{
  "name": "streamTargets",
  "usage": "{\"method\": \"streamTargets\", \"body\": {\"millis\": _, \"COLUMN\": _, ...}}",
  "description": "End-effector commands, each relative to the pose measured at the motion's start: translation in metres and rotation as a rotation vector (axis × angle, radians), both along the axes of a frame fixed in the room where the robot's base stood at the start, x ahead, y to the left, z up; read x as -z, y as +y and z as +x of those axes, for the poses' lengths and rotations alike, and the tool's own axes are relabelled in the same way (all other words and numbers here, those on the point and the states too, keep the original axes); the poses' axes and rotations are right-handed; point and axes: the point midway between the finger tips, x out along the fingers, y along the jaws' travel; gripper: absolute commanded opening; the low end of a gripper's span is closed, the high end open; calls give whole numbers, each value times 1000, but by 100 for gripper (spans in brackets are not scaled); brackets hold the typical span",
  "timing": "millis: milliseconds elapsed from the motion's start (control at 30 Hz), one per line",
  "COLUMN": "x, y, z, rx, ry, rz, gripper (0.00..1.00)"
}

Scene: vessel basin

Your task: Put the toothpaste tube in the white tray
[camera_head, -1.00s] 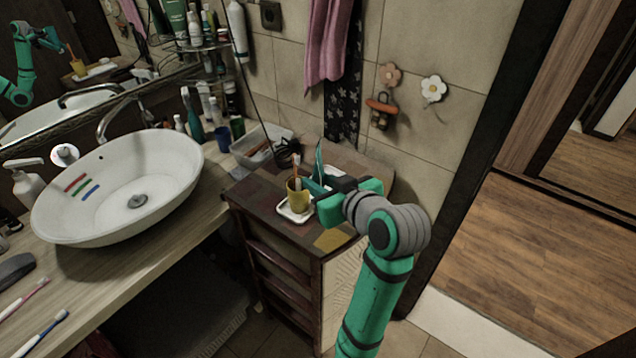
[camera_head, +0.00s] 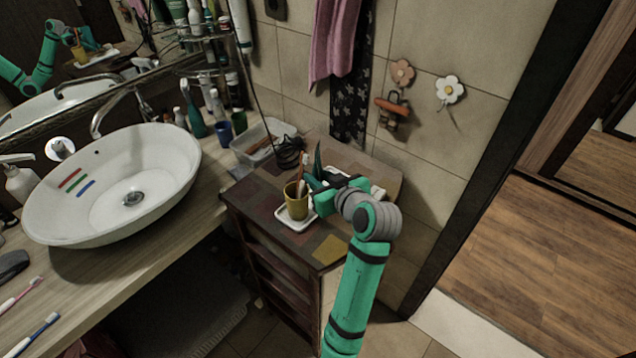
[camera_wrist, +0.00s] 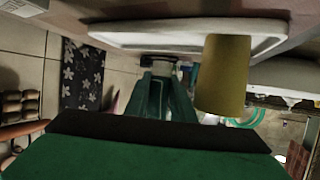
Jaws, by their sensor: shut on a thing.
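My gripper (camera_head: 317,190) is low over the top of the dark cabinet, just right of the yellow cup. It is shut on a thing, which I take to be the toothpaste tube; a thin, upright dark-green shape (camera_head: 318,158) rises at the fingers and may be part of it. In the wrist view my green fingers (camera_wrist: 165,100) are beside the cup, and the held thing is hard to tell from them. A small white tray (camera_head: 283,213) lies under the cup; its rim also shows in the wrist view (camera_wrist: 120,37). Another white piece (camera_head: 377,191) is mostly hidden behind my gripper.
The yellow cup (camera_head: 293,200) holds toothbrushes and stands close beside my fingers. The basin (camera_head: 130,185) is at left.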

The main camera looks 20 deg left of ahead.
Motion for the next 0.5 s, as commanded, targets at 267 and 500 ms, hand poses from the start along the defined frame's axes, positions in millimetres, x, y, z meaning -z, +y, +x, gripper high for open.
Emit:
{"method": "streamTargets", "body": {"millis": 267, "x": 34, "y": -1, "z": 2, "rx": 4, "ry": 1, "rz": 0, "gripper": 0}}
{"method": "streamTargets", "body": {"millis": 500, "x": 34, "y": -2, "z": 2, "rx": 5, "ry": -1, "rz": 0, "gripper": 0}}
